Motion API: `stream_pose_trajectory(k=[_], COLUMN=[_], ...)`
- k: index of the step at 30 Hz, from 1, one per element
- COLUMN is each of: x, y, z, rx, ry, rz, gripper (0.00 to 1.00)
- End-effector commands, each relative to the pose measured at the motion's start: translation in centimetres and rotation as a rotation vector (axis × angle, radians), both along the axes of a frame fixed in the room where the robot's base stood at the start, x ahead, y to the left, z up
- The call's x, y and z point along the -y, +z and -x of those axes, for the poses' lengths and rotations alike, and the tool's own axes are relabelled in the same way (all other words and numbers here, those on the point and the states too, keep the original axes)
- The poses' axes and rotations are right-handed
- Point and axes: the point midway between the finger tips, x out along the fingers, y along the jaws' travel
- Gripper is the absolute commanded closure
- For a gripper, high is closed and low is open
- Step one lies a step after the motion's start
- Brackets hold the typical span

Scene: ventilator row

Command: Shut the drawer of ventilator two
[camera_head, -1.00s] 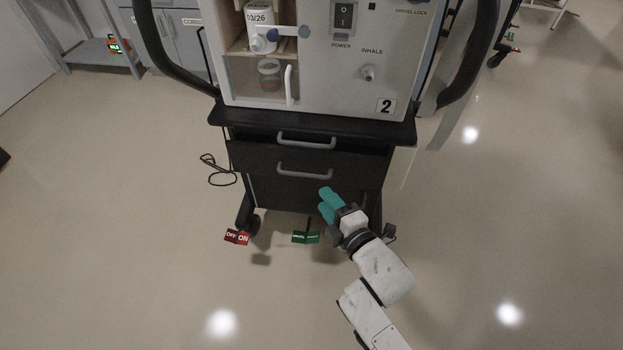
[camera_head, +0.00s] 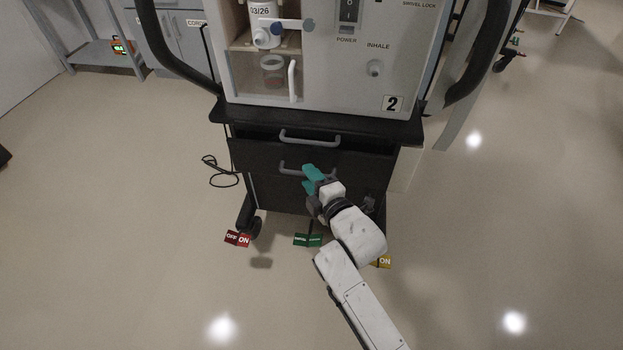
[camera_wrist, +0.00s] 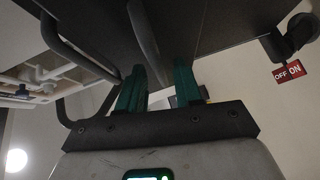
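Ventilator two (camera_head: 335,85), marked "2", stands on a dark cart with two drawer fronts. The lower drawer (camera_head: 255,160) appears pulled out a little, with a dark gap above its front. Its grey handle (camera_head: 290,168) is partly hidden by my gripper (camera_head: 311,176). The upper drawer's handle (camera_head: 310,138) shows above. In the wrist view, my gripper (camera_wrist: 160,75) has its teal fingers apart, with the lower handle (camera_wrist: 145,40) seen near and between the fingertips; I cannot tell whether they touch. The upper handle (camera_wrist: 68,45) is to the left.
A red OFF/ON tag (camera_head: 237,238), a green tag (camera_head: 308,240) and a yellow ON tag (camera_head: 382,262) show low around the cart. A grey cabinet (camera_head: 180,45) stands back left. The floor in front is clear.

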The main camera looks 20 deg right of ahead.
Motion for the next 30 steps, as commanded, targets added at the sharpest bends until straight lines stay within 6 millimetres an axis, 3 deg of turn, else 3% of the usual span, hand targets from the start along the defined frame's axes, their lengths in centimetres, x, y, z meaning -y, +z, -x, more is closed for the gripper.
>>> stream_pose_trajectory(k=[10,30], x=[0.0,0.03], y=[-0.02,0.12], z=[0.02,0.02], rx=[0.0,-0.001], ry=[0.0,-0.001], rz=[0.0,-0.001], gripper=[0.99,1.0])
